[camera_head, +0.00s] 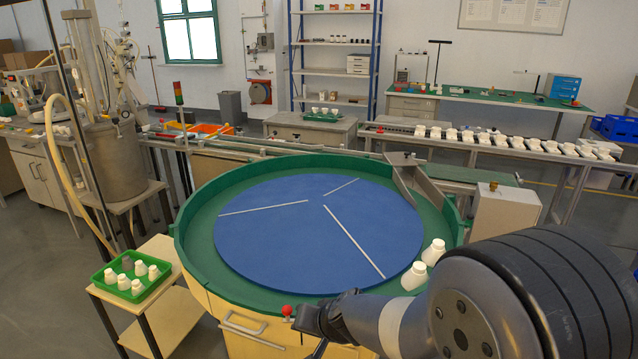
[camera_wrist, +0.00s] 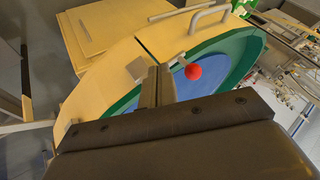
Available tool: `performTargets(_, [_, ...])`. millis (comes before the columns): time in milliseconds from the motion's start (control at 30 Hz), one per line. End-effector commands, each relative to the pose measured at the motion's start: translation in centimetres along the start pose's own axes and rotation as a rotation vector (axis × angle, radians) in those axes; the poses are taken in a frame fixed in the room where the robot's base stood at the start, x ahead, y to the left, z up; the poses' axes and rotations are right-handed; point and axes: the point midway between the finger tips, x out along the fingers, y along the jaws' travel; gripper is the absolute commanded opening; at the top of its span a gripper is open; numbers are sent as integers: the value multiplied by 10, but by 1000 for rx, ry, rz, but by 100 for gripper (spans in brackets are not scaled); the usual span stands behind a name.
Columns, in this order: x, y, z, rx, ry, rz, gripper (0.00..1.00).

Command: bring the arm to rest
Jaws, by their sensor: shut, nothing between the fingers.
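My arm reaches in from the lower right of the head view, low over the front edge of the round table. My gripper (camera_head: 319,349) hangs just in front of that edge, partly cut off by the frame. In the wrist view my gripper (camera_wrist: 157,76) shows its fingers together with nothing between them. A red ball knob (camera_head: 287,311) stands close by at the table's front; it also shows in the wrist view (camera_wrist: 193,72), just right of the fingers. I cannot tell whether anything touches the gripper.
The round table has a blue disc (camera_head: 300,235) inside a green rim (camera_head: 190,255). Two white bottles (camera_head: 433,252) (camera_head: 414,276) stand at its right, near my arm. A green tray (camera_head: 105,279) of bottles sits on a side stand at left. Grey floor is open at lower left.

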Motion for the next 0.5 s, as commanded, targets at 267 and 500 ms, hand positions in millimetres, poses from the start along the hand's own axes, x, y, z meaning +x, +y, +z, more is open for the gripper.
performTargets(267, [-6,8,3,-111,-49,-69,0])
performTargets(500, [-9,11,1,-179,-88,-107,0])
